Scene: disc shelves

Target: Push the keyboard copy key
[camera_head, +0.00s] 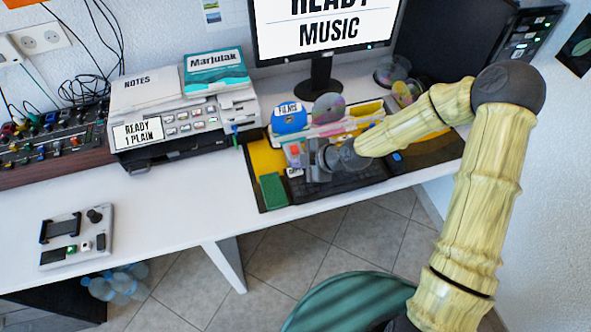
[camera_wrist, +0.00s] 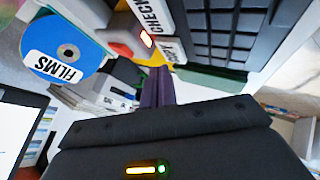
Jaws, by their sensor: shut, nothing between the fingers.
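The dark keyboard (camera_head: 345,181) lies on the desk below the monitor, partly covered by my gripper (camera_head: 312,172). In the wrist view its black keys (camera_wrist: 225,32) fill the upper right. A white label reading COPY (camera_wrist: 174,49) sits at the keyboard's near edge, beside a larger CHECK label (camera_wrist: 152,14). A grey block with a lit red-orange top (camera_wrist: 140,40) stands left of the labels. My gripper (camera_wrist: 159,72) is shut and empty, its dark purple fingers close to the COPY label. I cannot tell whether the fingertips touch anything, and the copy key itself is not clear.
A blue FILMS disc (camera_wrist: 64,52) stands left in the wrist view. A green block (camera_head: 273,191) lies left of the keyboard. The READY 1 PLAIN printer (camera_head: 185,118) is further left, and the READY MUSIC monitor (camera_head: 325,25) stands behind.

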